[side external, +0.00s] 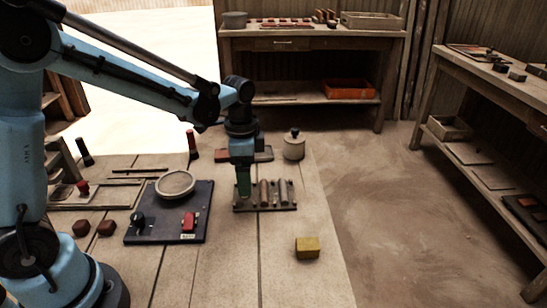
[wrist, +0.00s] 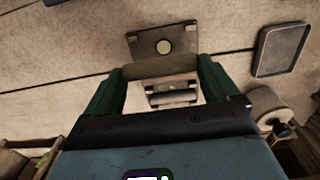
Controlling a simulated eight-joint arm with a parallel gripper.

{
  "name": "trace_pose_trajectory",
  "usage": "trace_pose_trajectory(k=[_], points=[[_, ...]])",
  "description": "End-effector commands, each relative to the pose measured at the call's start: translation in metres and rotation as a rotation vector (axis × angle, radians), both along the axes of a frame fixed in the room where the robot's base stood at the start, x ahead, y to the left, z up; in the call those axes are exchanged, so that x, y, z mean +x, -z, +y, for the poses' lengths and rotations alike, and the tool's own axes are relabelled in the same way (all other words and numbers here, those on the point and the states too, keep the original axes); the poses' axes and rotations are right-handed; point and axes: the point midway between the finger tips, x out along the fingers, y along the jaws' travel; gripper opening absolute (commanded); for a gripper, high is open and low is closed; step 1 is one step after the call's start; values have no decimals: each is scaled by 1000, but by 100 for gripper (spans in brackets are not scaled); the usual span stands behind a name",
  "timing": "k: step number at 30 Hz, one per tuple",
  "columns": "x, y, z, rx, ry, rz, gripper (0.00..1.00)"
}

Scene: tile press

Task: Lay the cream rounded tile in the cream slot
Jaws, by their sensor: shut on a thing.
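My gripper (side external: 243,185) points down at the left end of a dark rack (side external: 280,208) in the side view. In the wrist view its green fingers (wrist: 160,82) are shut on the ends of a tan-cream rounded bar (wrist: 160,66), which looks like the cream rounded tile. Beneath it lies a grey plate (wrist: 140,48) with a cream round spot (wrist: 164,46); I cannot tell whether this marks the cream slot. Another greyish rounded bar (wrist: 172,97) shows beyond the held tile. In the side view, two brownish rounded tiles (side external: 265,193) stand on the rack right of my fingers.
A dark board (side external: 165,236) with a round disc (side external: 175,183) and a red piece (side external: 188,222) lies left of the rack. A yellow block (side external: 307,248) is in front right. A lidded pot (side external: 294,147) stands behind. The table front right is mostly clear.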

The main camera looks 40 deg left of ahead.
Motion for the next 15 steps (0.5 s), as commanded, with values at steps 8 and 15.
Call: trace_pose_trajectory(k=[8,15], points=[[4,21,6,0,1,0,58],[3,44,6,0,1,0,58]])
